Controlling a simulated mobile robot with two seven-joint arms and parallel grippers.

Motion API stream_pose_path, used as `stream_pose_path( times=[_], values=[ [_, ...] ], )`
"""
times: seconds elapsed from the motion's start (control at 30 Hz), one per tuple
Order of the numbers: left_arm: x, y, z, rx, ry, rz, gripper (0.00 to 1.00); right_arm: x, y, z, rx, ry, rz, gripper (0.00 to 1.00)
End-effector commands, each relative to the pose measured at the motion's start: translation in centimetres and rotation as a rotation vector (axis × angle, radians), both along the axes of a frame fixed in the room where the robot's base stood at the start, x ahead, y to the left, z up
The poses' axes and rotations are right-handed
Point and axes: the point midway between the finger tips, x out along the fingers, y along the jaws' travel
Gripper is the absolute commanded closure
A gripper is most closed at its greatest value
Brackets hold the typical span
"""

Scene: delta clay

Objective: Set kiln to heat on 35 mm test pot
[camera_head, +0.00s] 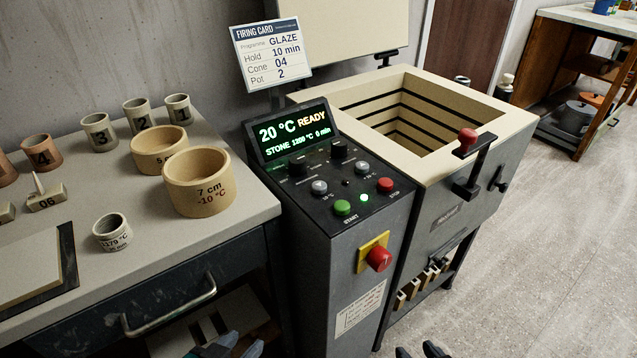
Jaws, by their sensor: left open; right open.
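The kiln (430,140) stands open with its lid raised; no pot shows in the visible part of its chamber. Its control panel (330,180) has a screen (293,132) reading 20 °C READY, STONE and 0 min, two black knobs, grey buttons, a green START button (342,207) and a red STOP button (385,184). A small white pot (112,232) with a temperature marking stands on the bench's front. Numbered pots 1 (178,108), 2 (137,113), 3 (99,131) and 4 (41,152) stand behind. My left gripper (228,346) and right gripper (422,351) are open, low at the bottom edge.
A firing card (271,54) reads GLAZE, 10 min, cone 04, pot 2. Tan rings marked 5 cm (158,148) and 7 cm (199,183) stand on the bench (240,208). A red rotary switch (378,258) juts from the cabinet front.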

Motion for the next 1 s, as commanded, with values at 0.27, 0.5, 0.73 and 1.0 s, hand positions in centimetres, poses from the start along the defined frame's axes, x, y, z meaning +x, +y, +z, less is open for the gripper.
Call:
stream_pose_path(
  times=[0.27,0.5,0.73,1.0],
  values=[
    [0.0,-0.06,0.01,-0.002,0.001,0.002,0.86,-0.02,-0.02,-0.02,0.0,0.001,0.0,0.57],
    [0.03,-0.21,0.07,-0.009,0.001,0.006,1.0,-0.04,-0.02,-0.03,-0.001,0.001,0.001,0.57],
    [0.04,-0.25,0.08,-0.01,0.0,0.007,1.0,-0.07,-0.04,-0.06,-0.001,0.002,0.001,0.57],
    [0.05,-0.22,0.08,-0.01,0.0,0.006,1.0,-0.09,-0.04,-0.07,-0.002,0.001,0.001,0.57]
  ],
)
